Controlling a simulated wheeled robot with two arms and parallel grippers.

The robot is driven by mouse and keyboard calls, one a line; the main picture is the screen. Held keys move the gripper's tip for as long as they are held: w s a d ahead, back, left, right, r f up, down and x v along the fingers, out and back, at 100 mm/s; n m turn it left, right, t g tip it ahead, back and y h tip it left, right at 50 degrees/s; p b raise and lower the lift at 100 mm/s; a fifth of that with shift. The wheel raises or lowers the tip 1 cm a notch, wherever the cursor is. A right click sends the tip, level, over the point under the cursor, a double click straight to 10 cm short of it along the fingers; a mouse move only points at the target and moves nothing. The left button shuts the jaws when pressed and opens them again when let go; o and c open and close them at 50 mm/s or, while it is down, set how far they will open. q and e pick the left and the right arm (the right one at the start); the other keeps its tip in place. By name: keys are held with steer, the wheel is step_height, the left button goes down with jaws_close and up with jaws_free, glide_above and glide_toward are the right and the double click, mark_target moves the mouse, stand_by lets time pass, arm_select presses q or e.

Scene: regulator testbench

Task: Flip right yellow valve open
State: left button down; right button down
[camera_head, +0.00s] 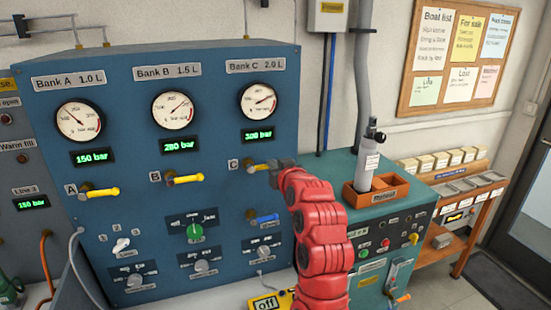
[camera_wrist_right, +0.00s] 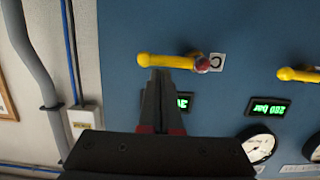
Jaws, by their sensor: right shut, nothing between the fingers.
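The right yellow valve, marked C, is a yellow lever (camera_head: 258,168) on the blue panel under the Bank C gauge. It lies roughly horizontal, its free end to the right in the head view. My right gripper (camera_head: 275,174) is at that free end and partly hides it. In the right wrist view the lever (camera_wrist_right: 170,62) crosses above the shut, empty fingertips (camera_wrist_right: 159,76), which are right by its side; I cannot tell if they touch. Valves A (camera_head: 99,192) and B (camera_head: 184,179) are also roughly horizontal. My left gripper is out of view.
The blue panel (camera_head: 130,155) carries gauges, knobs and a blue lever (camera_head: 264,219) below valve C. To the right stands a green bench (camera_head: 342,172) with an orange tray (camera_head: 392,192) holding a grey cylinder (camera_head: 368,160). A yellow box reading "off" (camera_head: 285,298) is below.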

steer(key=shift+f, duration=0.1)
stand_by(0.3)
steer(key=shift+f+m+b, duration=0.15)
steer(key=shift+m+b, duration=0.15)
steer(key=shift+b, duration=0.05)
steer(key=shift+d+f+m+y+b, duration=0.2)
steer(key=shift+f+m+y+b, duration=0.15)
steer(key=shift+m+b, duration=0.25)
step_height(320, 180, down, 6)
steer(key=a+m+y, duration=0.3)
steer(key=m, duration=0.9)
steer(key=shift+s+m+t+p, duration=0.3)
steer(key=shift+s, duration=0.15)
steer(key=shift+d, duration=0.1)
